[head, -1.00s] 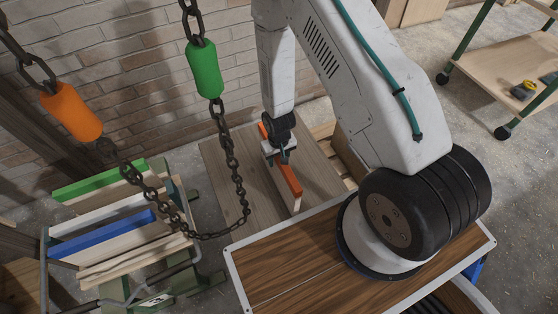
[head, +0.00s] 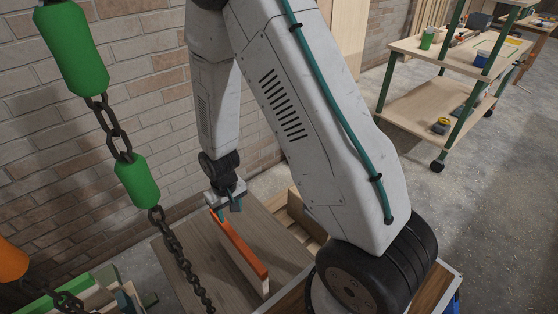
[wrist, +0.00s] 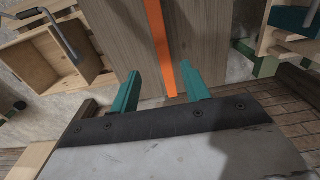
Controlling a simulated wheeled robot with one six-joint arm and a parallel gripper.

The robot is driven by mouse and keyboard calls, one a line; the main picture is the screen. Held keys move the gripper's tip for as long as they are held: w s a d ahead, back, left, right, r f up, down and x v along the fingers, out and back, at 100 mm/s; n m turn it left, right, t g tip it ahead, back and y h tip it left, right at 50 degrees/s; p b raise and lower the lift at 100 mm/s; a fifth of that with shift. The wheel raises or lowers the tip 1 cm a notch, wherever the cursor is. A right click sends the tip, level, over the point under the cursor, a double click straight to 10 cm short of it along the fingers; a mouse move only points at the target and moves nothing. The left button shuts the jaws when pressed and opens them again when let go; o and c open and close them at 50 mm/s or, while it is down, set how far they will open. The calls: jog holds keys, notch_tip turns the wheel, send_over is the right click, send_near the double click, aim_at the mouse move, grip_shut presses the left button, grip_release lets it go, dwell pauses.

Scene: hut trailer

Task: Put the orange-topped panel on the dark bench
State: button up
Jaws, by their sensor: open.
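The orange-topped panel (head: 243,248) stands upright on its long edge on a brown wood-grain bench top (head: 185,262). Its pale side faces the camera in the head view. My gripper (head: 226,209) is open and empty, just above the panel's far end. In the wrist view, the orange edge (wrist: 160,45) runs between the two teal fingers (wrist: 160,76), nearer the right one, and ends close to them. The bench top (wrist: 110,25) shows on both sides of the panel. Whether the fingers reach below the panel's top edge is hard to tell.
Hanging chains with green sleeves (head: 137,180) and an orange sleeve (head: 10,260) are left of the arm. A brick wall (head: 110,130) stands behind. A rack of panels (head: 110,290) is at lower left. A green-framed cart (head: 430,120) stands at right, with open floor before it.

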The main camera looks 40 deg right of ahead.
jog(key=s+d+r, duration=0.1)
jog(key=s+r, duration=0.2)
jog(key=r, duration=0.9)
jog(key=s+d+r, duration=0.1)
jog(key=s+r, duration=0.2)
jog(key=r, duration=1)
jog(key=s+r+t, duration=0.1)
jog(key=s+r, duration=1)
jog(key=s, duration=0.5)
jog(key=shift+s+d+r, duration=0.2)
jog(key=shift+s+d, duration=0.15)
jog(key=shift+d, duration=0.1)
